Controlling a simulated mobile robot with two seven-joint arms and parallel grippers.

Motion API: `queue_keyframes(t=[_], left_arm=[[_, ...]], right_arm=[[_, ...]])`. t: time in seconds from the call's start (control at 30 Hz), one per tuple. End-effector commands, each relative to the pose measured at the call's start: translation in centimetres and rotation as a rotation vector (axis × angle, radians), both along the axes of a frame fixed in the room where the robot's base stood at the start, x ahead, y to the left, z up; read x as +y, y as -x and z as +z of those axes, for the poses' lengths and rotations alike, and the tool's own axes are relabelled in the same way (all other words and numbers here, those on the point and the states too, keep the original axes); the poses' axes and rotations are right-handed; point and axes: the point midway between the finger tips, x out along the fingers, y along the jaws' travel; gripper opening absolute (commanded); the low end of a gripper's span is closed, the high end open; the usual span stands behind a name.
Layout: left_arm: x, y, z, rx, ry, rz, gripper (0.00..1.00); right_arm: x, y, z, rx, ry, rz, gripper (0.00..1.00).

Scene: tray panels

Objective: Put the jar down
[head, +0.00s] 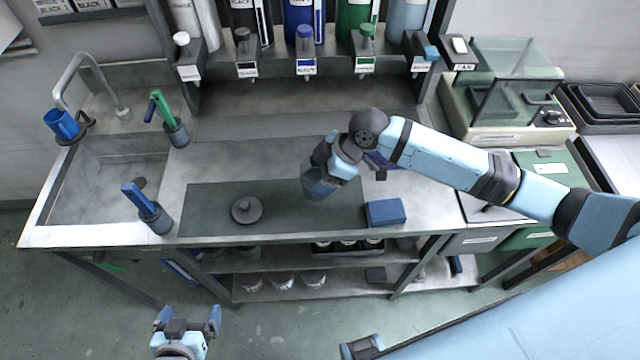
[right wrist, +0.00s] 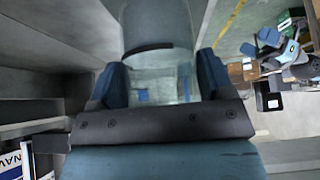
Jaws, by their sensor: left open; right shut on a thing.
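A clear, bluish see-through jar (head: 318,183) is held by my right gripper (head: 322,172) over the dark green mat (head: 285,215) on the steel counter. In the right wrist view the jar (right wrist: 158,35) sits between the two blue fingers of my right gripper (right wrist: 160,85). The jar's base is partly hidden, and I cannot tell whether it touches the mat. A dark round lid with a knob (head: 246,209) lies on the mat to the left of the jar. My left gripper (head: 187,318) is open and empty, low in front of the counter.
A blue block (head: 385,212) lies at the mat's right end. A sink (head: 105,185) and brush holders (head: 157,219) are on the left. Dispensers (head: 304,60) line the back. A glass-sided scale (head: 510,95) stands on the right. The mat between lid and jar is clear.

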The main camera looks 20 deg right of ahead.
Motion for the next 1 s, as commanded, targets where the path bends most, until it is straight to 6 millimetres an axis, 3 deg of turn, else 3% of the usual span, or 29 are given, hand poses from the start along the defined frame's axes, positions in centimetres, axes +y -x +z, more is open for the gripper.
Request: queue_keyframes(t=[0.27,0.5,0.87,0.9,1.0], left_arm=[[0.1,0.0,0.1,0.000,-0.001,0.001,1.00],[0.2,0.0,0.3,0.000,-0.003,0.003,1.00],[0.2,0.0,0.1,0.001,-0.003,0.004,1.00],[0.2,0.0,0.1,0.001,-0.003,0.004,1.00],[0.2,0.0,0.2,0.001,-0.003,0.003,1.00]], right_arm=[[0.0,0.0,-2.0,0.000,0.000,-0.001,0.30],[0.0,-0.1,-5.1,-0.002,-0.001,-0.001,0.30],[0.0,-0.1,-5.6,-0.002,0.000,0.000,0.30],[0.0,0.0,-5.7,-0.001,0.000,-0.001,0.78],[0.0,0.0,-5.7,-0.001,0.000,-0.001,0.99]])
